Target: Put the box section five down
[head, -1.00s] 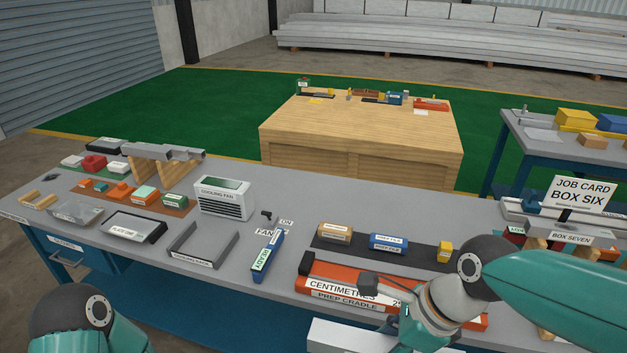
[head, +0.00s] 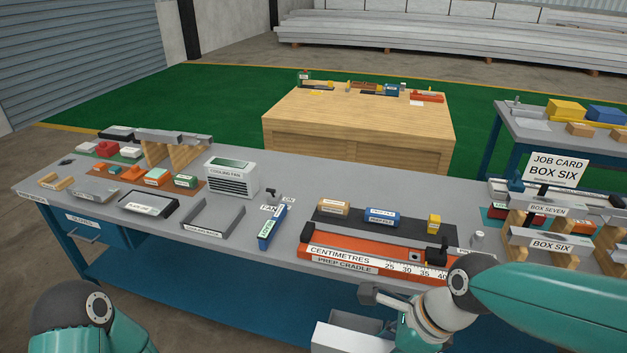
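No box section labelled five can be read. Two grey box sections rest on wooden supports at the right: box seven (head: 547,211) behind and box six (head: 551,245) in front. A pale grey, box-like piece (head: 345,341) shows at the bottom centre, below my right gripper. It is cut off by the frame, shows no label, and I cannot tell whether it is held. My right gripper (head: 372,296) is in front of the bench, near the orange prep cradle (head: 330,256); its fingers are not clear. My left arm shows at the lower left, with its gripper outside the frame.
The grey bench (head: 118,205) also carries a cooling fan (head: 232,177), blue and tan blocks on a dark mat (head: 345,228), a plate tray and small parts. A job card (head: 559,168) reading box six stands at the right. A wooden table (head: 360,115) stands behind.

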